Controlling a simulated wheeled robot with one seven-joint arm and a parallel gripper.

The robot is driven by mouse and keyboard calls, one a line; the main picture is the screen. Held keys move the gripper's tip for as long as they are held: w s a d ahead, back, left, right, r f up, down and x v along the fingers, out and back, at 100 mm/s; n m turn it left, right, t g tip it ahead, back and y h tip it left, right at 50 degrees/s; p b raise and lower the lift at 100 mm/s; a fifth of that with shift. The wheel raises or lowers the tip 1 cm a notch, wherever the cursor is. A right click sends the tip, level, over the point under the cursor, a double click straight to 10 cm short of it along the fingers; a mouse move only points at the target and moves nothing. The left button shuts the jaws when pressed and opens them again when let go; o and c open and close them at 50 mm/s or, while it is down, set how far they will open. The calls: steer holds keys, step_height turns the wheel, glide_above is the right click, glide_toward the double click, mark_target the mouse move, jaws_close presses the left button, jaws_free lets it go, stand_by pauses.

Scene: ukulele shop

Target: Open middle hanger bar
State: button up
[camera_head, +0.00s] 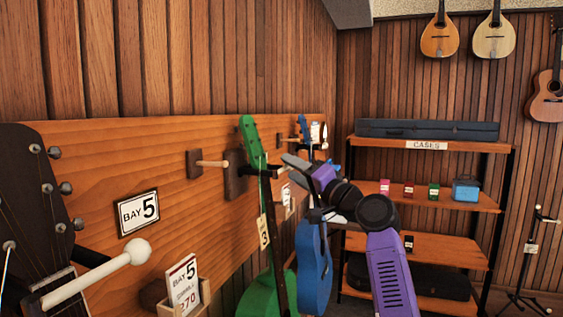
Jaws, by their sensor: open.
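The hanger that looks like the middle one has a dark wall block (235,180) and a dark bar (267,172) across the neck of a green ukulele (262,250), which hangs upright with a tag. The nearest hanger has a white-tipped bar (95,275) in front of a dark-headed instrument (35,190) at the left edge. A farther hanger with a blue ukulele (313,265) is partly hidden by my arm. My gripper (292,170) is open, its fingers near the right end of the middle bar. I cannot tell whether they touch it.
The hangers sit on a wooden wall board (180,145) with a BAY 5 sign (138,212). A small wooden peg (212,163) sticks out above. A card holder (183,285) is below. A case shelf (430,245) and a stand (530,260) are at right.

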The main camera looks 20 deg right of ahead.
steer(key=x, duration=0.5)
steer(key=shift+w+p, duration=0.1)
steer(key=shift+p, duration=0.2)
steer(key=c, duration=1)
jaws_close()
steer(key=shift+f, duration=0.2)
